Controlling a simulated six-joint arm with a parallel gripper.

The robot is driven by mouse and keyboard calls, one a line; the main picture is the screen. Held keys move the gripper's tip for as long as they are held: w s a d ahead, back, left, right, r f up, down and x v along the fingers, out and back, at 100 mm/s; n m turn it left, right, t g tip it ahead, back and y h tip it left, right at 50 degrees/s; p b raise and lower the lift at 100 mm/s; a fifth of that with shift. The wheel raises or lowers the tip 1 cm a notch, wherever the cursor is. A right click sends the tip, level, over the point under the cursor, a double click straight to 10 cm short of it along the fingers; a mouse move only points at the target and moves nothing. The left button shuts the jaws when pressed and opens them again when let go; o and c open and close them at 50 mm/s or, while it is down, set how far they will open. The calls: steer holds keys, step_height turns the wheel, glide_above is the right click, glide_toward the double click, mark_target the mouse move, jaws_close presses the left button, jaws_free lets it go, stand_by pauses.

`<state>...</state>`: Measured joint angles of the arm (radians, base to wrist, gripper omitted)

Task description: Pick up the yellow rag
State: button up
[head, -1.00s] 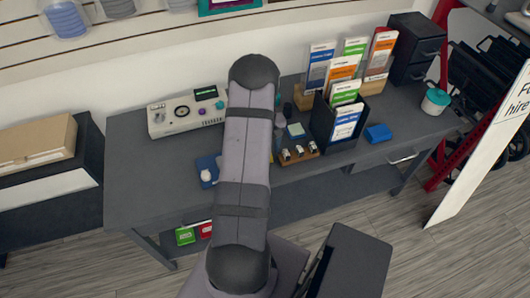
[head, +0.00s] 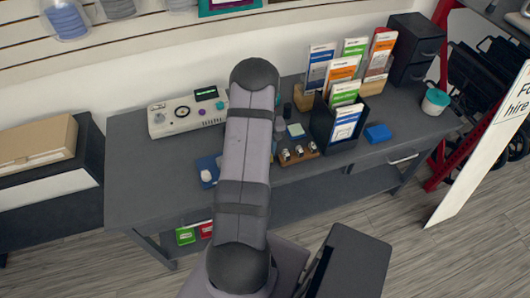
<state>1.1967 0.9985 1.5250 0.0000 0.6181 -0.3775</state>
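No yellow rag shows in the head view. A folded blue item (head: 377,133), perhaps a cloth or sponge, lies on the grey desk (head: 135,170) right of the leaflet holder. My arm rises across the middle of the view and covers part of the desk. My gripper is not in view.
A control box with knobs (head: 187,115) stands on the desk left of my arm. A blue item with a white object on it (head: 208,170) is partly behind my arm. Right of it are a small wooden rack (head: 299,153), a black leaflet holder (head: 325,125), dark drawers (head: 416,48) and a teal-white tub (head: 435,101).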

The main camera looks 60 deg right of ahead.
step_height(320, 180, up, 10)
steer(key=b, duration=0.2)
stand_by(0.3)
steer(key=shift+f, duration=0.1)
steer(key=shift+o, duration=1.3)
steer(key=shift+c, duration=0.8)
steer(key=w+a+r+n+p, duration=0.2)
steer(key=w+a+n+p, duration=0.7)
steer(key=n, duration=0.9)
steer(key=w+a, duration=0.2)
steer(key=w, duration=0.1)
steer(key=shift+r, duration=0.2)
